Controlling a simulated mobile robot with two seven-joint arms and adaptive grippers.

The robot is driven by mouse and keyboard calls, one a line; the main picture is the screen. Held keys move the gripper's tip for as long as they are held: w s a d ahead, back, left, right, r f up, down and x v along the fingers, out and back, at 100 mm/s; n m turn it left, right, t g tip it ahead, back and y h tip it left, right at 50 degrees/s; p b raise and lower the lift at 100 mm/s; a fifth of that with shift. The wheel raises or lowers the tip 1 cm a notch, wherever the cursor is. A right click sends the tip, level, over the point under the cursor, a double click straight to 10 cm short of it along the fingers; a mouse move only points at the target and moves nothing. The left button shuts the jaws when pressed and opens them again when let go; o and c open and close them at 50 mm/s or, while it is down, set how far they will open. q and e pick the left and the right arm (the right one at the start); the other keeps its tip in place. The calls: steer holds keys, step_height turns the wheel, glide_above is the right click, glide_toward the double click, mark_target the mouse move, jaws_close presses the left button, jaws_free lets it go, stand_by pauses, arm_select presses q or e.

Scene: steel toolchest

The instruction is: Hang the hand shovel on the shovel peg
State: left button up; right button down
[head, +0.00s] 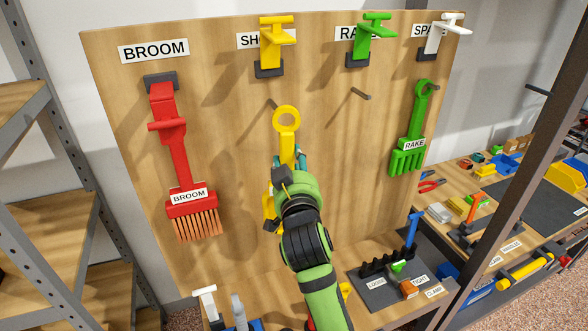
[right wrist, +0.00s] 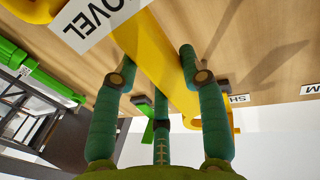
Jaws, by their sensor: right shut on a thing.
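The yellow hand shovel (head: 286,119) is upright in front of the board, ring end up. My right gripper (head: 288,163) is shut on its handle, which also shows between the fingers (right wrist: 158,66) in the right wrist view. My gripper and arm hide much of the shovel's lower part. A white label ending in "OVEL" (right wrist: 95,15) is on it. The shovel peg (head: 271,103), a thin grey rod, sticks out below the SHOVEL sign. In the picture, the ring is just right of and below the peg's visible part, not visibly around it. My left gripper is out of view.
The red broom (head: 172,150) is on the board at left, the green rake (head: 410,140) at right. A bare peg (head: 361,94) is between shovel and rake. Yellow (head: 277,38), green and white handles stick out along the top. A bench with tools is below right.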

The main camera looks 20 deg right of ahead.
mark_target(277, 140)
steer(key=a+b+x, duration=0.1)
steer(key=b+x, duration=0.2)
steer(key=x, duration=0.4)
steer(key=shift+w+a+f, duration=0.25)
steer(key=shift+a, duration=0.15)
stand_by(0.3)
steer(key=shift+w, duration=0.1)
stand_by(0.7)
steer(key=c, duration=0.6)
jaws_free()
steer(key=shift+w+f, duration=0.1)
steer(key=shift+f, duration=0.05)
steer(key=shift+w+a+f, duration=0.1)
steer(key=shift+w+f, duration=0.05)
steer(key=shift+w, duration=0.15)
steer(key=shift+s, duration=0.15)
